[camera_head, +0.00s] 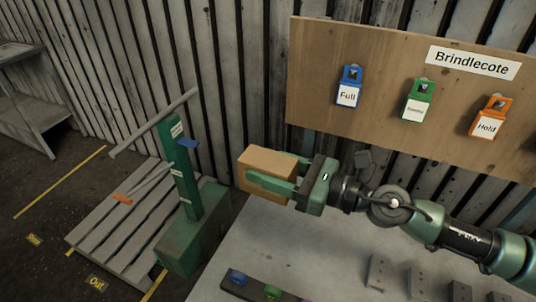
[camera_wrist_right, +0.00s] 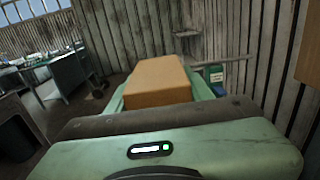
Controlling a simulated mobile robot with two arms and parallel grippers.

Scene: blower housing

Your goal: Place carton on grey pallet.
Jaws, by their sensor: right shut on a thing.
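The carton (camera_head: 267,160) is a plain brown box held in the air near the middle of the head view. My right gripper (camera_head: 272,172) reaches in from the right with its green fingers shut on the carton's two sides. In the right wrist view the carton (camera_wrist_right: 157,82) sits between the fingers, its top and near face showing. The grey pallet (camera_head: 112,229) is slatted and lies on the floor at the left, lower than the carton and apart from it. My left gripper is not in view.
A green post (camera_head: 180,168) with a grey bar and a green base block (camera_head: 194,236) stands between pallet and carton. An orange-ended rod extends over the pallet. A grey table (camera_head: 267,240) lies below my arm. A wooden board (camera_head: 390,112) with labelled tags stands behind.

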